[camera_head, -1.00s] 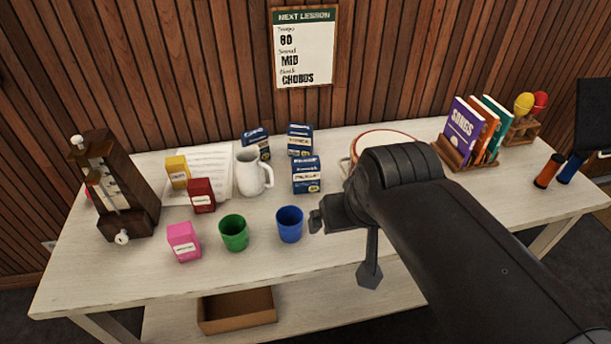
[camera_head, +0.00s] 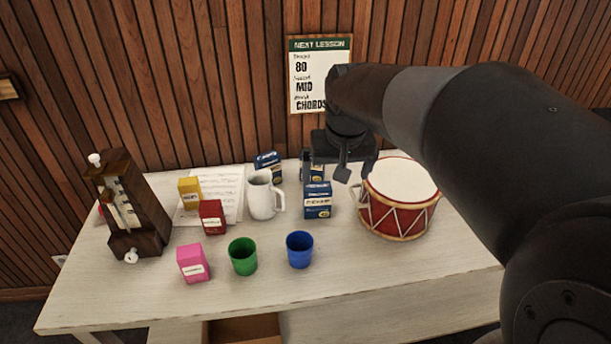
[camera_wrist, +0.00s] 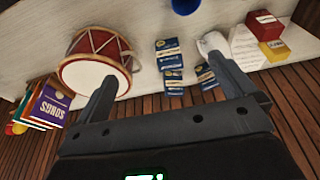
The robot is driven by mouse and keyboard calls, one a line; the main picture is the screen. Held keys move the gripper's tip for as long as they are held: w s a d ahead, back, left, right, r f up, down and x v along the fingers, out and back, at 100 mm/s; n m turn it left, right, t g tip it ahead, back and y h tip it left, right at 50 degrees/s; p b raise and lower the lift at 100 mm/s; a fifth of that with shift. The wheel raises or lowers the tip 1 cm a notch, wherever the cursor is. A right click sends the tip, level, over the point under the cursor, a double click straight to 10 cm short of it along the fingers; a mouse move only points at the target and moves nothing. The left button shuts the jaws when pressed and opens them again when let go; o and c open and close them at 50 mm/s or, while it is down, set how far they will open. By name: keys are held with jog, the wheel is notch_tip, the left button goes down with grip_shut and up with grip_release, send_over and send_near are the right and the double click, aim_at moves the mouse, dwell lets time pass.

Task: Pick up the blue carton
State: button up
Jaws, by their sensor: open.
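Three blue cartons with white labels stand close together on the table. The front carton (camera_head: 318,202) is nearest the table's middle, and it also shows in the wrist view (camera_wrist: 168,53). A second carton (camera_head: 317,171) stands behind it, partly hidden by my gripper in the head view; it also shows in the wrist view (camera_wrist: 173,83). The third carton (camera_head: 267,165) stands back left, behind the mug; it also shows in the wrist view (camera_wrist: 206,77). My gripper (camera_head: 325,172) is open and empty above the back of this group. Its spread fingers (camera_wrist: 162,66) frame the front two cartons in the wrist view.
A white mug (camera_head: 262,197) stands left of the cartons, a red drum (camera_head: 398,200) right. Green (camera_head: 243,257) and blue (camera_head: 300,249) cups stand in front. Yellow (camera_head: 190,193), red (camera_head: 213,217) and pink (camera_head: 193,263) boxes and a metronome (camera_head: 132,205) stand left.

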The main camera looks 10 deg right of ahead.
jog(key=w+f+g, duration=0.2)
jog(key=w+f, duration=0.4)
jog(key=w, duration=0.7)
jog(key=g, duration=0.1)
send_over(317, 185)
jog(key=f, duration=0.9)
jog(key=shift+s, duration=0.2)
jog(key=shift+w+f, duration=0.25)
notch_tip(317, 185, down, 5)
jog(key=shift+r, duration=0.2)
jog(key=f, duration=0.6)
jog(key=shift+s+f, duration=0.2)
jog(key=shift+s, duration=0.05)
jog(key=c, duration=1.1)
